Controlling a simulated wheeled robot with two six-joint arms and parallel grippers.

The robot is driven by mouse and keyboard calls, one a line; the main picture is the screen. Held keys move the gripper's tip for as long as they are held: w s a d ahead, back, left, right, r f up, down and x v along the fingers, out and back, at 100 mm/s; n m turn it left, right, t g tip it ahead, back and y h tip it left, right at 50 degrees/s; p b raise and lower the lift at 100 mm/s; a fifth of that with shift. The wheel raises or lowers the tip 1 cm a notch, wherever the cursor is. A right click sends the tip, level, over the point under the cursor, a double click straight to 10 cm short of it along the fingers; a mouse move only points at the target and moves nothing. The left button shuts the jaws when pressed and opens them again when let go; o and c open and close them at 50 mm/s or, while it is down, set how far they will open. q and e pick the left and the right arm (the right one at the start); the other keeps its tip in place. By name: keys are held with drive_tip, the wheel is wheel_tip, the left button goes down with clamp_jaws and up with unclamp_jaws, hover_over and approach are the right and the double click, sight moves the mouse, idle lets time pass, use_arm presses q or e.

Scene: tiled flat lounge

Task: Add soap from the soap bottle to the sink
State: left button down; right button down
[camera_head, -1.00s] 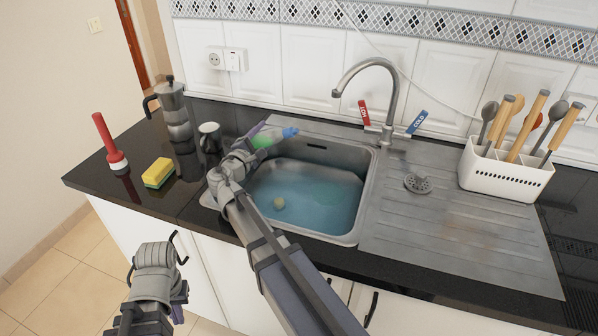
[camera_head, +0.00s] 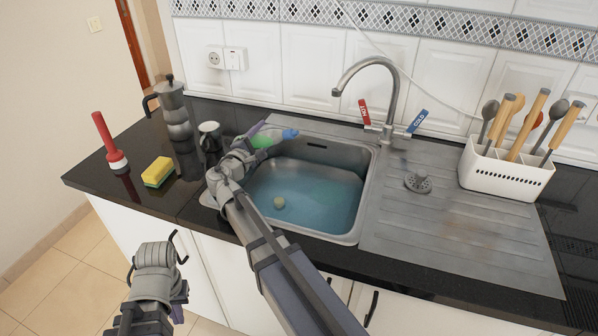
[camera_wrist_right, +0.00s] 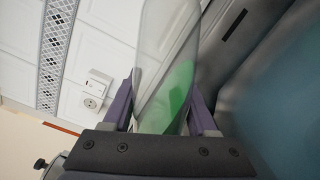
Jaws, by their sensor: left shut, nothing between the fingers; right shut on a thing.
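The soap bottle (camera_head: 261,141) is clear, with green liquid and a blue cap. It lies tilted nearly on its side, cap pointing right, over the back left corner of the sink (camera_head: 374,160). My right gripper (camera_head: 250,147) is shut around its body. The right wrist view shows the bottle (camera_wrist_right: 165,70) between the fingers, its green soap pooled on one side; its cap is out of that view. The sink holds blue water with a faint greenish patch. My left gripper (camera_head: 181,300) is shut and empty, low in front of the cabinets.
A mug (camera_head: 210,136), moka pot (camera_head: 174,108), sponge (camera_head: 158,172) and red-handled brush (camera_head: 108,142) stand left. The tap (camera_head: 390,95) is behind the sink; a utensil holder (camera_head: 505,172) stands right.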

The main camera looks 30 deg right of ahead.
drive_tip(key=shift+w+a+f+m+b, duration=0.2)
drive_tip(key=shift+f+m+b, duration=0.25)
drive_tip(key=shift+m, duration=0.3)
drive_tip(key=shift+w+a+f+m+b, duration=0.15)
drive_tip(key=shift+f+m+b, duration=0.3)
drive_tip(key=shift+m, duration=0.3)
idle(2.7)
drive_tip(key=shift+r+m+p, duration=0.3)
drive_tip(key=shift+m, duration=0.5)
idle(1.7)
drive_tip(key=shift+f+m+b, duration=0.3)
drive_tip(key=shift+m, duration=0.2)
idle(0.8)
